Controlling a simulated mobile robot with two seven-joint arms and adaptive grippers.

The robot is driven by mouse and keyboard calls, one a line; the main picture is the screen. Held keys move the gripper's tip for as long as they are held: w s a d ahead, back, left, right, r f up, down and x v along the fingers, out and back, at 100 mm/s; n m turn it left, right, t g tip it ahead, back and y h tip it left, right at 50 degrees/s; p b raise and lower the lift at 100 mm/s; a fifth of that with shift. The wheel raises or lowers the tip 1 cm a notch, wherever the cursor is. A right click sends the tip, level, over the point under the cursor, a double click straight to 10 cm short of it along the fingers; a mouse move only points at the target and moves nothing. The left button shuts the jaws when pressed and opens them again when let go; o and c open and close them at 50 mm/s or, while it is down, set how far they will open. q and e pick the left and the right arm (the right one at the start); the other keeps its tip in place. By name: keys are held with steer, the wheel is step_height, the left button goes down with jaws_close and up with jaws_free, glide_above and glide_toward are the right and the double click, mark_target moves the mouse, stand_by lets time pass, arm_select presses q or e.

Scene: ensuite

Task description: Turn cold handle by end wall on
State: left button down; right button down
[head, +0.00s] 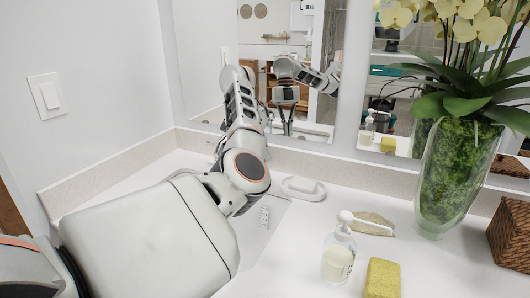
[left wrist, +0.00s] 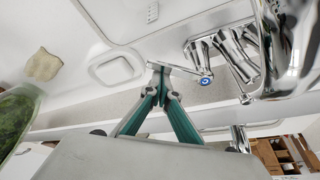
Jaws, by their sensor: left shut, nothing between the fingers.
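The cold handle (left wrist: 196,75) is chrome with a blue mark and shows in the left wrist view, right of centre beside the chrome tap (left wrist: 285,50). A thin lever seems to extend left from it. My left gripper (left wrist: 161,72) has teal fingers drawn together, shut and empty, with its tips at or close to the lever's left end. I cannot tell whether they touch. In the head view my left arm hides the gripper and handle; the mirror (head: 285,80) reflects the arm and fingers. My right gripper is out of view.
A white soap dish (head: 303,188), a pump bottle (head: 338,258), a yellow sponge (head: 382,279) and a tall glass vase (head: 445,185) stand on the white counter (head: 440,265). A low backsplash (head: 110,178) runs along the end wall (head: 90,80), which has a switch (head: 47,96).

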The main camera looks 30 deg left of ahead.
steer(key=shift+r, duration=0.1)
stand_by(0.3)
